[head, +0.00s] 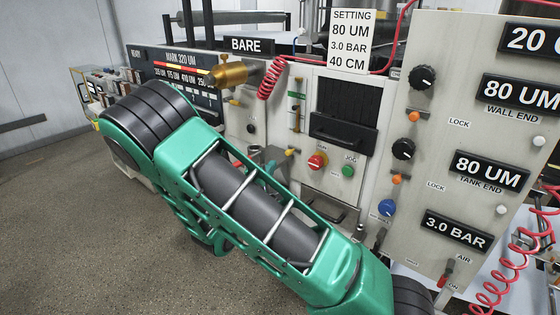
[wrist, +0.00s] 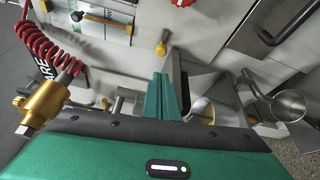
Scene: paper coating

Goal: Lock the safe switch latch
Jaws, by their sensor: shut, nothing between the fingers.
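No part is readably labelled as the safe switch latch. A small yellow-handled lever (head: 291,152) sits on the panel left of the red knob (head: 317,161). A yellow handle, likely the same one, shows in the wrist view (wrist: 162,44), just beyond my fingertips. My gripper (wrist: 160,92) is shut and empty, its green fingers together and pointing at the panel. A gap to the yellow handle shows in the picture; its depth is hard to judge. Orange knobs (head: 413,117) by LOCK labels sit on the right panel.
A metal trough (wrist: 208,88) and a round metal cup (wrist: 288,105) stand close right of my fingers. A brass fitting (head: 229,74) with a red coiled hose (head: 272,80) hangs at left. Open floor lies left.

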